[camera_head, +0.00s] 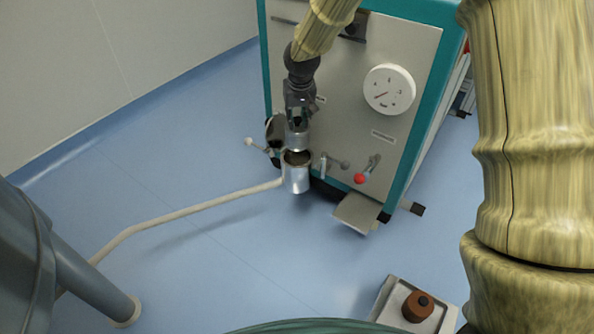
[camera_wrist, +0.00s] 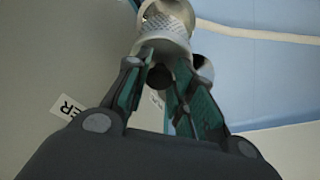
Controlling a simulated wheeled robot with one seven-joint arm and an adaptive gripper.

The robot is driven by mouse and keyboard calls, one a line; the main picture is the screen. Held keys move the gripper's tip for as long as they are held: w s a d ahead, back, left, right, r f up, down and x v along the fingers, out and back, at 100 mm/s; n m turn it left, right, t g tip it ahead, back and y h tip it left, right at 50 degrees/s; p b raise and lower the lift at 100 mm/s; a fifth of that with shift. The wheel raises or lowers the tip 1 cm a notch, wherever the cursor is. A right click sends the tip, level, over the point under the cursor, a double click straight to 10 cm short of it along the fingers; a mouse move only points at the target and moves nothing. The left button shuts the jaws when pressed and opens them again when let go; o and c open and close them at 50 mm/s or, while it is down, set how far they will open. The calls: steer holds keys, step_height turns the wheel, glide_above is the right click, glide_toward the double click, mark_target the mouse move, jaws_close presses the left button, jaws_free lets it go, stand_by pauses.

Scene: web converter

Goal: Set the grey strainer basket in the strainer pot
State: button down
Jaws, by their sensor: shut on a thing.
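The grey strainer basket (camera_head: 297,140) is a short metal cylinder held below my gripper (camera_head: 297,122) in the head view. In the wrist view, its perforated wall (camera_wrist: 163,28) shows just beyond the fingertips of my gripper (camera_wrist: 172,55). My gripper is shut on the basket. The strainer pot (camera_head: 297,179) is a shiny open-topped metal cylinder just below the basket. Its dark opening shows, and the basket appears above its rim, nearly in line with it. The exact gap is hard to tell. In the wrist view, the basket and fingers hide most of what lies beyond.
The grey and teal machine (camera_head: 345,125) stands close behind the pot, with a white dial (camera_head: 389,89) and a red-knobbed lever (camera_head: 361,178). A pale pipe (camera_head: 190,211) runs left from the pot. A tray (camera_head: 443,316) with a brown object (camera_head: 417,307) sits at lower right.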

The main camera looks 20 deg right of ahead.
step_height(320, 180, down, 16)
steer(key=b, duration=0.7)
steer(key=shift+f, duration=0.15)
steer(key=c, duration=1.5)
jaws_free()
